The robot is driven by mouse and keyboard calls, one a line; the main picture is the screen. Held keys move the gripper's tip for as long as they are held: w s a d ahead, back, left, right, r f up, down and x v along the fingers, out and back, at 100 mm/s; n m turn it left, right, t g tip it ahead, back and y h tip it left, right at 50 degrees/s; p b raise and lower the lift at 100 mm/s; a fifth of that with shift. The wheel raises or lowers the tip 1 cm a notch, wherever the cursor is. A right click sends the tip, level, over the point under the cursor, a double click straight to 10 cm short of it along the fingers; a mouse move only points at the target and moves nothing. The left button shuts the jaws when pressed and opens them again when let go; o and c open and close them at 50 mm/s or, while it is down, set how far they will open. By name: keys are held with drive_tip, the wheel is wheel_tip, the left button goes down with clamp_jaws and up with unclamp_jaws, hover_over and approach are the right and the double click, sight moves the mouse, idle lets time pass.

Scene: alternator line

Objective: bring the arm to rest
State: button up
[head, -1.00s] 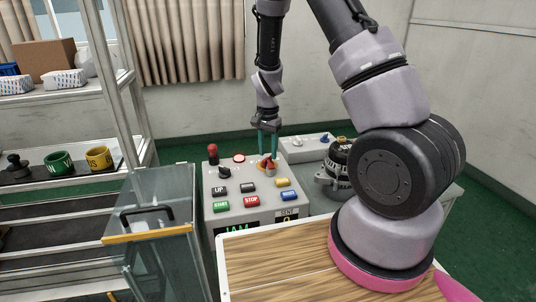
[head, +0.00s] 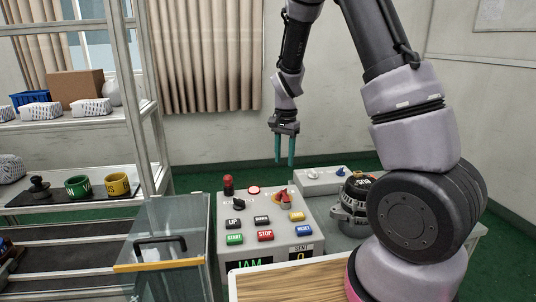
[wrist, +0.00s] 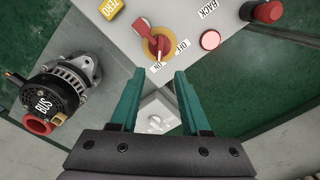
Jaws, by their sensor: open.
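My gripper (head: 284,150) hangs with its teal fingers pointing down, above the back of the grey control box (head: 230,218). In the wrist view my gripper (wrist: 166,95) is open, with nothing between its fingers. The red rotary switch (head: 281,196) on its yellow plate is below the fingertips and apart from them. In the wrist view the red switch (wrist: 152,36) lies ahead of the fingers, beside ON and OFF marks. My arm rises over the scene and bends down to the gripper.
An alternator (head: 350,212) stands right of the box; in the wrist view the alternator (wrist: 68,82) is marked BUS. A glass-sided guard (head: 165,225) with a black handle stands left. A shelf (head: 75,122) holds cartons, and a green cup (head: 77,187) and yellow cup (head: 117,184) sit lower.

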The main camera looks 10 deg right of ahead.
drive_tip(key=s+d+r+n+t+y, duration=0.15)
drive_tip(key=s+r, duration=0.25)
drive_tip(key=r, duration=0.5)
drive_tip(key=s+d+r+n+t+y, duration=0.15)
drive_tip(key=s+r, duration=0.25)
drive_tip(key=r, duration=0.5)
drive_tip(key=s+d+r+n+t, duration=0.1)
drive_tip(key=s+r+t, duration=0.1)
drive_tip(key=s+r, duration=0.2)
drive_tip(key=s+d+r+n+t+h, duration=0.1)
drive_tip(key=s+r, duration=0.3)
drive_tip(key=s, duration=0.6)
drive_tip(key=shift+s+r+t, duration=0.2)
drive_tip(key=shift+r+t, duration=0.15)
drive_tip(key=shift+t, duration=0.15)
drive_tip(key=shift+a, duration=0.1)
